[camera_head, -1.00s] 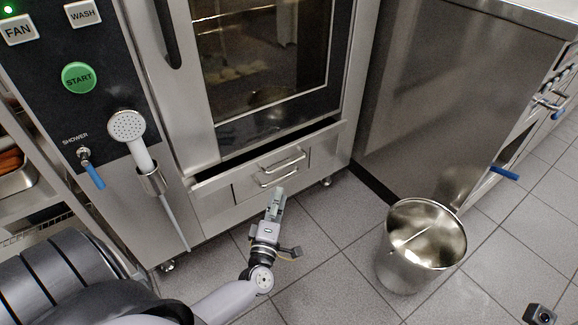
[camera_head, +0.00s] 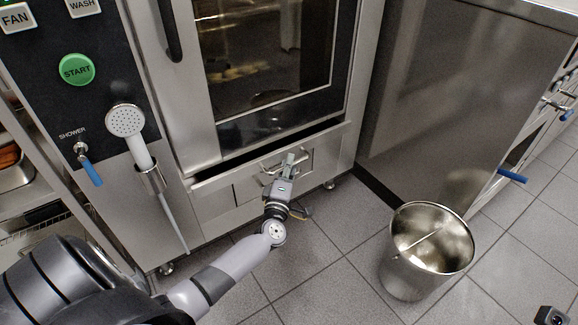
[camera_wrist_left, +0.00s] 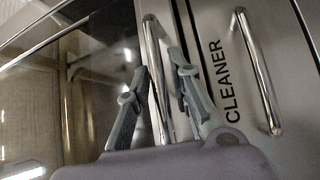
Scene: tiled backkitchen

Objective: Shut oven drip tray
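The oven drip tray (camera_head: 235,175) is a steel drawer front under the oven door, with a dark gap along its top, so it stands slightly open. Its upper bar handle (camera_wrist_left: 155,70) runs between the two fingers in the left wrist view. My left gripper (camera_head: 288,160) is at the drawer front, over the handles, in the head view. Its fingers (camera_wrist_left: 160,75) are apart, one on each side of the bar; whether they touch it I cannot tell.
A second bar handle (camera_wrist_left: 258,75) sits beside the word CLEANER on a panel next to the tray. A steel bucket (camera_head: 400,275) stands on the tiled floor right of the oven. A hand shower (camera_head: 127,122) hangs at the left. The floor before the oven is clear.

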